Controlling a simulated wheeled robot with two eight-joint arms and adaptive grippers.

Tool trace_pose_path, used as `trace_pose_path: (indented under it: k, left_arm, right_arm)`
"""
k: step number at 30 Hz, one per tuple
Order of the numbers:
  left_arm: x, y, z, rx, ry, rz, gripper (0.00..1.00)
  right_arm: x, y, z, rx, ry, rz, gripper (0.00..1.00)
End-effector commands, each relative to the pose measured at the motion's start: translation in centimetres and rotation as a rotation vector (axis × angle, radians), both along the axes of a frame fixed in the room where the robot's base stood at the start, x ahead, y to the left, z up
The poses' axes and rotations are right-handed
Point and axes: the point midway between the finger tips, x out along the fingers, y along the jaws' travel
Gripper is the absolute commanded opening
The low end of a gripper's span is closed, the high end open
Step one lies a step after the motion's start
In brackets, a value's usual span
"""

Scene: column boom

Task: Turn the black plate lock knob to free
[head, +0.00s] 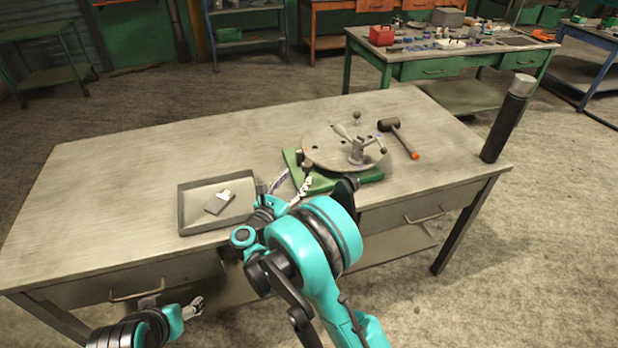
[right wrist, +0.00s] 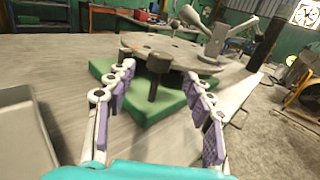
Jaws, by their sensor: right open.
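The black plate lock knob (right wrist: 158,64) stands upright on a dark stem at the near corner of the green base (right wrist: 120,80), beside the rim of the round grey plate (right wrist: 175,50). In the head view the knob (head: 303,159) is at the left of the round plate (head: 330,145). My right gripper (head: 292,184) is open and empty. In the right wrist view its two purple-padded fingers (right wrist: 160,74) are spread, with the knob ahead between their tips, apparently untouched. My left gripper (head: 193,307) is low at the bench's front; its jaw state is unclear.
A shallow grey tray (head: 182,212) with a small block lies left of the green base. A clamp with lever arms (head: 357,150) stands on the plate. A mallet (head: 397,136) lies right of it. A black post (head: 505,120) stands at the right corner.

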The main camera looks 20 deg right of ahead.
Motion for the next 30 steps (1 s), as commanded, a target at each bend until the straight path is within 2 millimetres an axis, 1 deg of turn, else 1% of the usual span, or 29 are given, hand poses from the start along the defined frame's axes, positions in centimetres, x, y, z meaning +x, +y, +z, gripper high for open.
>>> trace_pose_path:
  k: [1, 4, 11, 15, 19, 26, 27, 29, 30]
  left_arm:
    - [0.0, 0.0, -0.1, 0.000, 0.000, 0.000, 0.68]
    - [0.0, 0.0, -0.5, 0.000, 0.000, 0.000, 0.68]
    - [0.0, 0.0, -1.6, 0.000, 0.000, 0.000, 0.68]
    - [0.0, 0.0, -2.0, 0.000, 0.000, 0.000, 0.68]
    - [0.0, 0.0, -2.1, 0.000, 0.000, 0.000, 0.68]
    - [0.0, 0.0, -2.0, 0.000, 0.000, 0.000, 0.68]
    - [0.0, 0.0, -2.0, 0.000, 0.000, 0.000, 0.68]
    - [0.0, 0.0, -2.0, 0.000, 0.000, 0.000, 0.68]
    - [0.0, 0.0, -2.0, 0.000, 0.000, 0.000, 0.68]
  right_arm:
    - [0.2, -0.3, -0.3, 0.006, -0.002, -0.007, 0.53]
    - [1.1, -1.3, -0.3, 0.008, -0.002, -0.009, 0.53]
    - [3.9, -3.9, -0.3, 0.005, -0.001, -0.008, 0.53]
    - [5.0, -4.9, -0.2, 0.004, -0.001, -0.006, 0.53]
    - [5.5, -5.3, -0.1, 0.004, -0.001, -0.004, 0.53]
    - [5.5, -5.3, 0.0, 0.003, 0.000, -0.004, 0.53]
    - [5.5, -5.3, 0.0, 0.003, 0.000, -0.004, 0.42]
    - [5.5, -5.3, 0.0, 0.003, 0.000, -0.004, 0.27]
    - [5.5, -5.3, 0.0, 0.003, 0.000, -0.004, 0.16]
